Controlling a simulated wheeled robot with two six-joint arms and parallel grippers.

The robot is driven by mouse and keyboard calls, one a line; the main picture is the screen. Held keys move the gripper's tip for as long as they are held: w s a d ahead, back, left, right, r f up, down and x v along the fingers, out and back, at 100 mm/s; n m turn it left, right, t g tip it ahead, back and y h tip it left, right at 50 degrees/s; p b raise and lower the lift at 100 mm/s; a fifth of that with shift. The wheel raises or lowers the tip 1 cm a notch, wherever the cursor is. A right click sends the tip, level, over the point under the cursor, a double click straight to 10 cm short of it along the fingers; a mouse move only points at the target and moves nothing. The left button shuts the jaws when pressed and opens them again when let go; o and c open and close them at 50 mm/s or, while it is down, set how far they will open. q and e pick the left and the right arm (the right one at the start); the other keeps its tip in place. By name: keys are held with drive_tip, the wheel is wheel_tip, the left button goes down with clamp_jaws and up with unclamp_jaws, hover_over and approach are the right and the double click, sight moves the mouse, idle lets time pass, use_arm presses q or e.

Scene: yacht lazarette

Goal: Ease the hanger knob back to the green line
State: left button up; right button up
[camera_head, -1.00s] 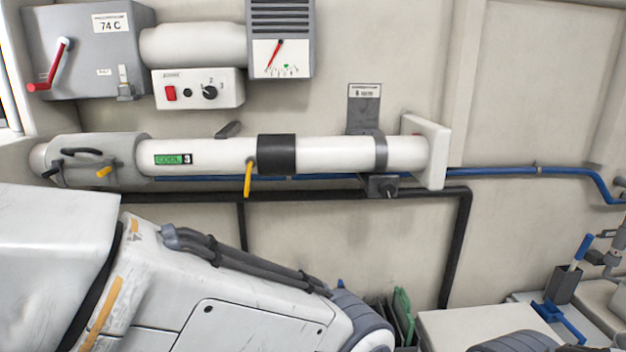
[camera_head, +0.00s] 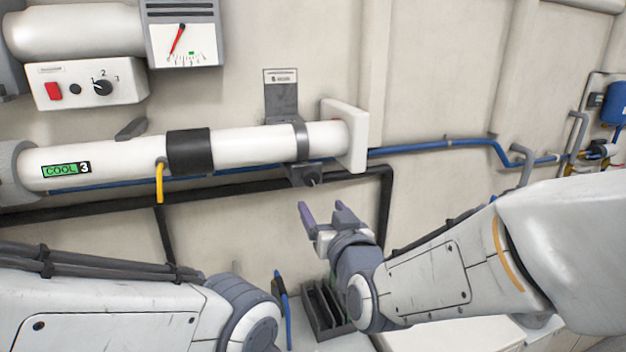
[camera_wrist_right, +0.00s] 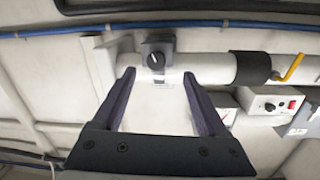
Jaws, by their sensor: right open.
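The hanger knob (camera_head: 312,180) is a small dark knob on a black block under the grey hanger bracket (camera_head: 282,100) that clamps the white pipe (camera_head: 240,148). In the right wrist view the round knob (camera_wrist_right: 155,60) shows a pale pointer mark, just beyond and between my fingertips. My right gripper (camera_head: 322,210) is open and empty, a little below the knob and apart from it; it also shows in the wrist view (camera_wrist_right: 158,75). I cannot make out a green line at the knob. My left arm enters at lower left; its gripper is out of view.
A gauge (camera_head: 183,45) with a red needle and a green mark hangs at upper left, above a switch box (camera_head: 88,80). A yellow lever (camera_head: 159,182) hangs from the pipe. A blue hose (camera_head: 430,145) and black pipe (camera_head: 386,200) run nearby. A dark slotted rack (camera_head: 325,305) stands below.

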sight(312, 179)
drive_tip(key=shift+t+h, duration=0.3)
drive_tip(key=shift+t, duration=0.1)
drive_tip(key=p+x, duration=0.1)
drive_tip(key=x, duration=0.2)
drive_tip(key=p+x, duration=0.2)
drive_tip(key=x, duration=0.1)
drive_tip(key=r+p+x, duration=0.1)
drive_tip(key=x, duration=0.2)
drive_tip(key=shift+w+d+r, duration=0.15)
drive_tip(key=shift+w, duration=0.7)
